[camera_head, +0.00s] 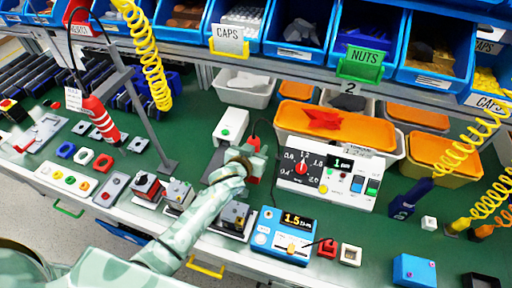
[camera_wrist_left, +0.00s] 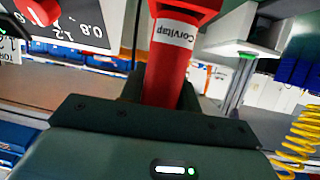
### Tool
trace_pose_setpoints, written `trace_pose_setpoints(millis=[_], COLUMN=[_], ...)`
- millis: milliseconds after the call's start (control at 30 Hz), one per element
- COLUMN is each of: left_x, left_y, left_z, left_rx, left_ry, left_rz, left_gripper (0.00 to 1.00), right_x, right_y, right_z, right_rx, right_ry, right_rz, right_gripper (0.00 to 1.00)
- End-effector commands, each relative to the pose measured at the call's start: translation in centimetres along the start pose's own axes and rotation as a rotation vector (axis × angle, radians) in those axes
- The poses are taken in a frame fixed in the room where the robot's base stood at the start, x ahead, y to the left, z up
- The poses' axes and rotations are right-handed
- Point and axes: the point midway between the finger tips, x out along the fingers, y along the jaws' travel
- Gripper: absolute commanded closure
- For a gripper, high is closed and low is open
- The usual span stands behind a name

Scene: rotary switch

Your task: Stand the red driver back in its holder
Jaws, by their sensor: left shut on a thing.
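My left gripper (camera_head: 248,162) is above the bench, just left of the dial controller. It is shut on the red driver (camera_wrist_left: 168,60), a red cylinder marked "Corvitap". In the head view only small parts of the driver (camera_head: 254,143) show around the gripper, with a dark cable rising from it. A white and grey stand with a green light (camera_head: 232,124) is just behind and left of the gripper; it also shows at the right in the wrist view (camera_wrist_left: 245,48). I cannot tell which fixture is the driver's holder. My right gripper is not in view.
The controller (camera_head: 327,172) with a red dial stands right of the gripper. A blue unit reading 1.5 (camera_head: 285,235) is in front. Another red tool (camera_head: 101,119) hangs at the left near a grey post. Yellow coiled cords hang at both sides.

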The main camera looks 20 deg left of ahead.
Motion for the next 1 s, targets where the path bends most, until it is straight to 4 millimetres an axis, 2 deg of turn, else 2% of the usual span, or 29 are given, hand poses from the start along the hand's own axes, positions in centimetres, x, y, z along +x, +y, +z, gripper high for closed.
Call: trace_pose_setpoints(millis=[533, 567, 600, 667, 700, 767, 800, 1000], left_x=[0.15, 0.16, 0.15, 0.15, 0.15, 0.15, 0.15, 0.13], left_y=[0.04, 0.04, 0.04, 0.04, 0.03, 0.04, 0.03, 0.01], left_z=[0.2, 0.21, 0.2, 0.2, 0.2, 0.22, 0.23, 0.42], left_rx=[-0.001, -0.001, -0.001, -0.001, -0.001, -0.001, -0.001, 0.0], left_ry=[0.004, 0.004, 0.004, 0.004, 0.004, 0.003, 0.003, -0.001], left_rz=[0.001, 0.001, 0.001, 0.001, 0.001, 0.001, 0.001, 0.0], left_gripper=[1.0, 0.7, 0.75, 0.75, 0.62, 0.45, 0.42, 0.42], right_x=[0.07, 0.07, 0.06, 0.06, 0.06, 0.06, 0.06, 0.06], right_y=[-0.02, -0.03, -0.03, -0.03, -0.04, -0.05, -0.07, -0.18], right_z=[0.01, 0.01, 0.0, 0.0, -0.01, -0.02, -0.03, -0.08], right_rx=[0.0, 0.0, 0.0, 0.0, 0.0, 0.0, 0.001, 0.002], right_ry=[0.0, 0.0, 0.0, 0.0, 0.0, 0.0, 0.001, 0.001], right_rz=[0.0, 0.0, 0.0, 0.0, 0.0, -0.001, -0.001, -0.002], right_gripper=[0.64, 0.64, 0.64, 0.64, 0.64, 0.64, 0.64, 0.64])
